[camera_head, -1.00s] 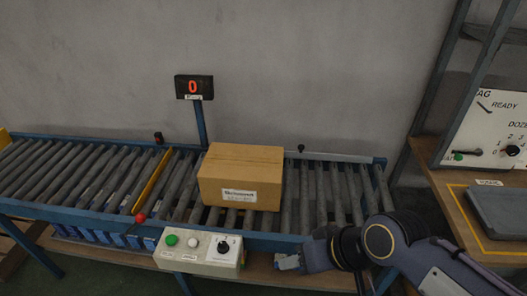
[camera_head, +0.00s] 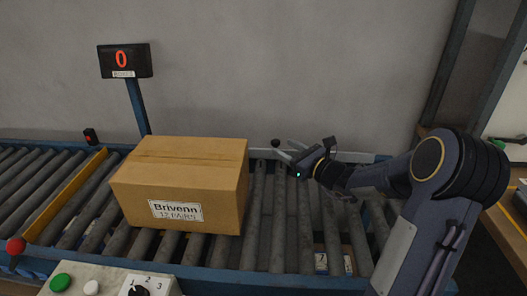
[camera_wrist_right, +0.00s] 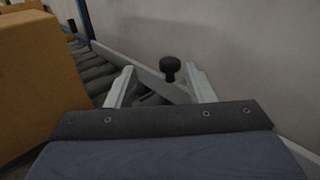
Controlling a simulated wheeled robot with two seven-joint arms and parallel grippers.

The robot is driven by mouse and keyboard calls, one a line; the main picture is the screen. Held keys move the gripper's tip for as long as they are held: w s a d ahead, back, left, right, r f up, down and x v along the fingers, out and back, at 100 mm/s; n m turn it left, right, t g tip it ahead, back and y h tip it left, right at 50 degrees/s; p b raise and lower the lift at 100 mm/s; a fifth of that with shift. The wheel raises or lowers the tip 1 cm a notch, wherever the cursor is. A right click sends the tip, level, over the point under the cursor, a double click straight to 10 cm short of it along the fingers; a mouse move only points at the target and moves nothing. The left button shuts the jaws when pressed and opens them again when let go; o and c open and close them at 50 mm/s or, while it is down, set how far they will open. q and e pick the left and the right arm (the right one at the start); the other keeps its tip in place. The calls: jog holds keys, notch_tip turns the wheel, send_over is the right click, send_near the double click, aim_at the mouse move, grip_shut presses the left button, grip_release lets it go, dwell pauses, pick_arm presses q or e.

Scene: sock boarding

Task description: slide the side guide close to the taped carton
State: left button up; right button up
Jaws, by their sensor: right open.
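The taped carton (camera_head: 181,185) sits on the rollers, left of my right gripper; its tan side also fills the left of the right wrist view (camera_wrist_right: 35,75). The side guide (camera_head: 352,157) is a pale grey bar along the far side of the rollers, with a dark round knob (camera_head: 275,143) on a stem. My right gripper (camera_head: 287,150) is open near the knob. In the right wrist view the knob (camera_wrist_right: 170,66) shows between and beyond the two spread fingers, which appear empty. The carton stands apart from the guide. My left gripper is out of view.
A counter display reading 0 (camera_head: 124,61) stands on a post behind the conveyor. A yellow bar (camera_head: 66,197) with a red ball (camera_head: 16,246) crosses the rollers at left. A control box (camera_head: 105,281) is at the near edge. Rollers right of the carton are clear.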

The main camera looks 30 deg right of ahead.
jog(key=w+m+h, duration=0.1)
jog(key=w, duration=0.7)
jog(key=shift+a+f+b, duration=0.3)
jog(key=shift+a, duration=0.1)
grip_shut()
